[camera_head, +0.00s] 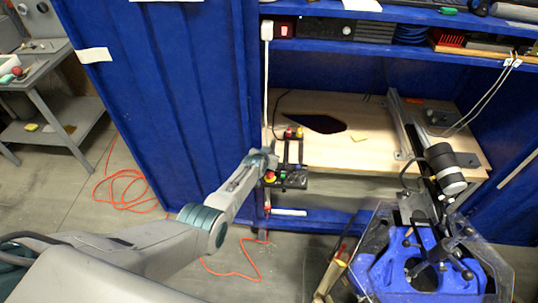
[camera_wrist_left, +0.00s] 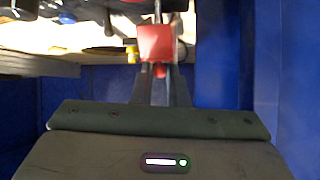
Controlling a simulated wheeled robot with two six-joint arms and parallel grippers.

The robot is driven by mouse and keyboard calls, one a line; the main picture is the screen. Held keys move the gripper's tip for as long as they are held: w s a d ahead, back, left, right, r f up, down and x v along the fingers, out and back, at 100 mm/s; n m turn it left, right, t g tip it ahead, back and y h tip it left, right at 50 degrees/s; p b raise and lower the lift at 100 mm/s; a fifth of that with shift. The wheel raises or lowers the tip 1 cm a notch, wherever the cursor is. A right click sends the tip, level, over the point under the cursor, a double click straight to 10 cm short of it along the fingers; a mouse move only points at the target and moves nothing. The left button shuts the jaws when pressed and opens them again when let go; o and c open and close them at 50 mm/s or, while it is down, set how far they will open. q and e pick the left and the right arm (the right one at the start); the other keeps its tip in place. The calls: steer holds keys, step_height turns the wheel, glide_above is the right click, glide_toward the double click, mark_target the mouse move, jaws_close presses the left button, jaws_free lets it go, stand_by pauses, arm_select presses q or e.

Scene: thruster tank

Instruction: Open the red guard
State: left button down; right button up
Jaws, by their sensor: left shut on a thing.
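In the left wrist view a small red block-shaped part, which looks like the red guard (camera_wrist_left: 157,43), stands at the fingertips of my left gripper (camera_wrist_left: 157,68). The two dark fingers are close together and shut on it. In the head view my left gripper (camera_head: 268,160) reaches the left side of a dark control box (camera_head: 290,178) at the front of a wooden bench. My right gripper is not in view.
A blue cabinet door (camera_head: 165,90) stands open at the left. The wooden bench (camera_head: 385,150) has a dark cutout and a metal rail. A blue device (camera_head: 400,275) with black fittings stands at the lower right. An orange cable (camera_head: 235,272) lies on the floor.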

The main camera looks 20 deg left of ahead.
arm_select(q)
steer(key=c, duration=1.7)
jaws_free()
steer(key=shift+d, duration=0.1)
steer(key=shift+s+r, duration=0.15)
steer(key=shift+s, duration=0.25)
steer(key=b+v, duration=0.1)
steer(key=v, duration=0.9)
steer(key=shift+o, duration=0.3)
steer(key=shift+w, duration=0.1)
